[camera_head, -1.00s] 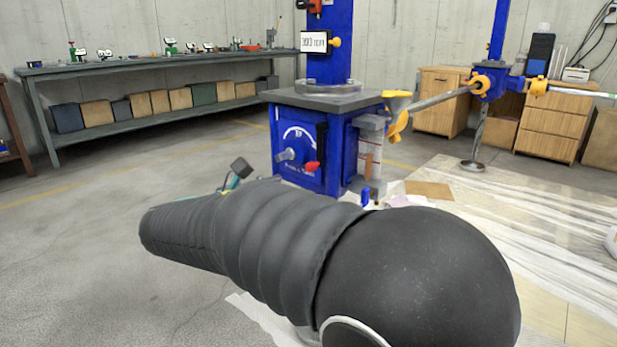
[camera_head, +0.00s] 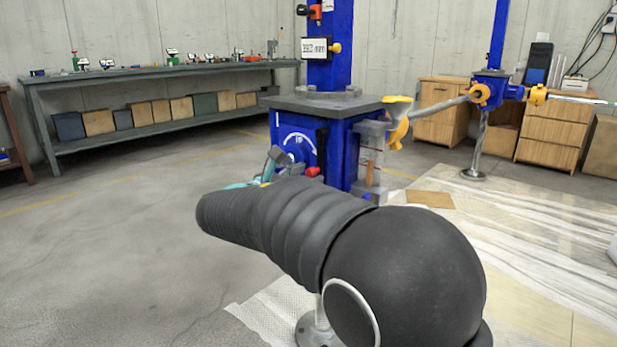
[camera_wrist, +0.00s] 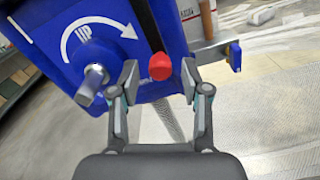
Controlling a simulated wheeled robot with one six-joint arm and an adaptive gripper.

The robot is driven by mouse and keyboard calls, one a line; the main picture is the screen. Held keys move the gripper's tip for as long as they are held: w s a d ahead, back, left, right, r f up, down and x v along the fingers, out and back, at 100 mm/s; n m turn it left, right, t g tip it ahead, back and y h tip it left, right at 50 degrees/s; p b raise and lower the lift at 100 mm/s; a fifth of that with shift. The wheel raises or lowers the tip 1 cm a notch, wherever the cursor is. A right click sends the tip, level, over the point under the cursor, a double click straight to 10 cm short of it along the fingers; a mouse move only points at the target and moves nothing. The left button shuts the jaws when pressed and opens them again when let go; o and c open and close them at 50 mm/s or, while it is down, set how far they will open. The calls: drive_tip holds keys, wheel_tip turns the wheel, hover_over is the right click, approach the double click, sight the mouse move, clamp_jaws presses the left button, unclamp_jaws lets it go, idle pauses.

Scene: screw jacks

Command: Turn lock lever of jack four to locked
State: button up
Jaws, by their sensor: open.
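A blue screw jack (camera_head: 341,150) stands in front of me; I cannot read a jack number on it. To the right of that knob, a red-tipped lever (camera_wrist: 160,66) sits below a dark vertical strip; the red tip also shows in the head view (camera_head: 313,171). My gripper (camera_wrist: 159,75) is open, with one finger on each side of the red tip. I cannot tell whether either finger touches it. In the head view my arm hides the jack's lower part.
A blue-ended tab (camera_wrist: 235,57) sticks out right of the jack's face. A yellow bracket (camera_head: 397,122) and rod extend right toward another blue column (camera_head: 492,85). A workbench (camera_head: 165,72) stands at the back left. The floor at left is clear.

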drive_tip(key=shift+w+d, duration=0.4)
drive_tip(key=shift+w, duration=0.15)
clamp_jaws()
drive_tip(key=shift+d, duration=0.1)
